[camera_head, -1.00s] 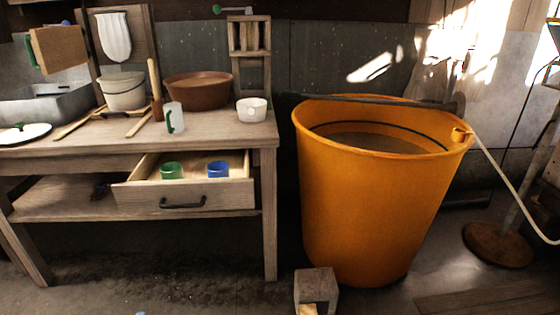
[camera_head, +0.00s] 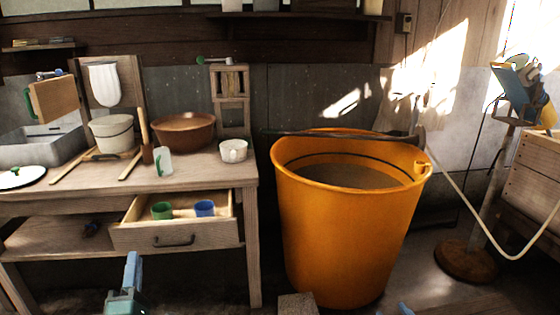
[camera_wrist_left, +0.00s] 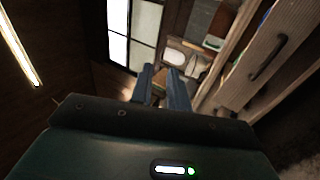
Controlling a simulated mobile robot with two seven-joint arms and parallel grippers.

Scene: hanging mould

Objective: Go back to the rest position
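My left gripper (camera_head: 130,275) comes in at the bottom left of the head view, in front of the workbench and below its drawer. In the left wrist view its two blue fingers (camera_wrist_left: 160,80) stand apart with nothing between them, so it is open and empty. A small blue tip of my right gripper (camera_head: 405,309) shows at the bottom edge, below the orange bucket; its fingers cannot be made out. The white mould (camera_head: 104,85) hangs on the upright wooden board behind the bench, with no gripper near it.
The workbench (camera_head: 90,182) has its drawer (camera_head: 176,236) pulled out, with a green cup (camera_head: 162,210) and a blue cup (camera_head: 204,208) inside. A big orange bucket (camera_head: 345,240) stands to its right. A wooden block (camera_head: 298,304) is low in front.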

